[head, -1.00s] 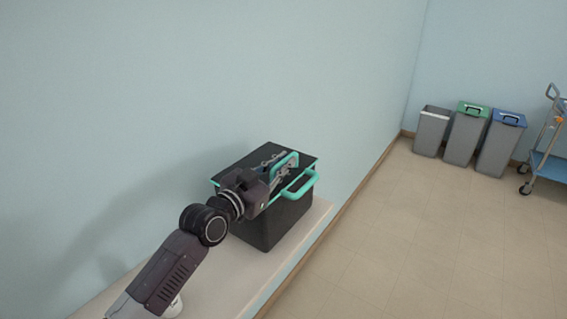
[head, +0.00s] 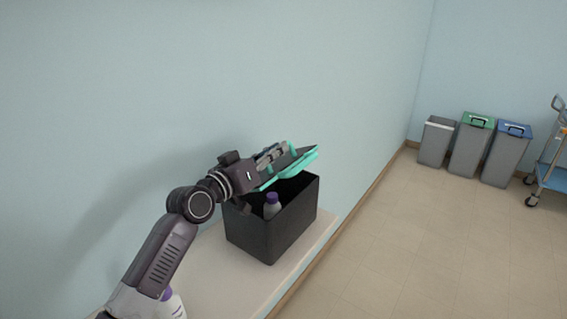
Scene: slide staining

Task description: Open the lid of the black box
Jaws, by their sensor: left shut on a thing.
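The black box (head: 275,236) stands on a pale bench against the wall. Its lid (head: 306,158), dark with teal edging and handle, is raised off the box and tilted, leaving the opening exposed. I cannot tell whether its far edge still touches the box. A bottle with a purple cap (head: 272,206) shows inside the box. My left gripper (head: 273,156) is above the box, shut on the lid, seemingly at its teal handle; the fingertips are partly hidden against it. My right gripper is not in view.
The bench (head: 209,270) has bare surface in front of the box. Another white bottle with a purple cap (head: 172,303) stands partly hidden behind my left arm. Bins (head: 468,150) and a blue cart (head: 553,176) stand far off at the right, across clear floor.

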